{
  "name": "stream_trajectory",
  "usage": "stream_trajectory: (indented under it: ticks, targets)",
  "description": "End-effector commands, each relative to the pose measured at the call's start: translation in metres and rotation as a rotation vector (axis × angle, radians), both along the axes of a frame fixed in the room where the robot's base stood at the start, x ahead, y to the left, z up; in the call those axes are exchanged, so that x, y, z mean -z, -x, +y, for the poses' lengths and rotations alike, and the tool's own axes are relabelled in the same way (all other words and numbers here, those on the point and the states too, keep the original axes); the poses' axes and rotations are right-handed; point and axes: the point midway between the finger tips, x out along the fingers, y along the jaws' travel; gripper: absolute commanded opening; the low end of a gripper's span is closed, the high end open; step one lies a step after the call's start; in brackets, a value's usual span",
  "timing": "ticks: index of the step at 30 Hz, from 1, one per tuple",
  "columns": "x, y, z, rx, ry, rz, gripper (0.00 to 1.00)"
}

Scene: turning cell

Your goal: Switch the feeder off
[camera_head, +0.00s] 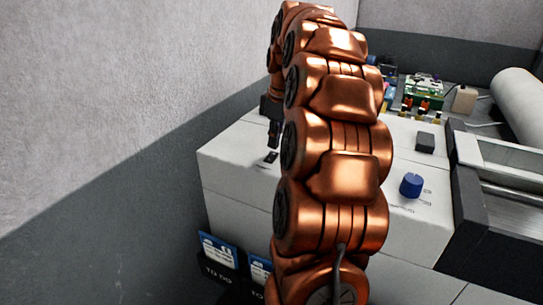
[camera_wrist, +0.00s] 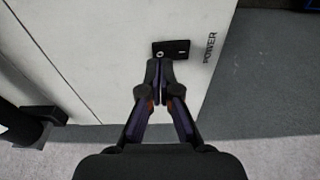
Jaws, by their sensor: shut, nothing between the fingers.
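A small black switch plate (camera_head: 271,157) sits on the white top of the machine housing (camera_head: 228,150), near its left edge. In the wrist view the switch (camera_wrist: 180,47) has a small light metal part at its left end, and the word POWER is printed to its right. My gripper (camera_wrist: 159,65) is shut and empty, its tips right at the lower edge of the switch. I cannot tell whether they touch it. The head view shows my gripper (camera_head: 273,140) just above the switch, partly behind my copper arm. The switch's on or off position is not clear.
A blue knob (camera_head: 411,185) and a dark block (camera_head: 425,142) stand on the white top, right of my arm. A dark-framed machine (camera_head: 500,200) lies further right. A green circuit board (camera_head: 424,86) and small parts are behind. A grey wall stands left.

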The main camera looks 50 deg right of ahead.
Motion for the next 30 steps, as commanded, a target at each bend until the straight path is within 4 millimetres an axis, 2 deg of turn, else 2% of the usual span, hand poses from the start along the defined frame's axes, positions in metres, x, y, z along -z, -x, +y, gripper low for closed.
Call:
stream_trajectory:
  ticks: [30]
  targets:
    - [0.012, 0.000, 0.000, 0.000, 0.000, 0.000, 0.00]
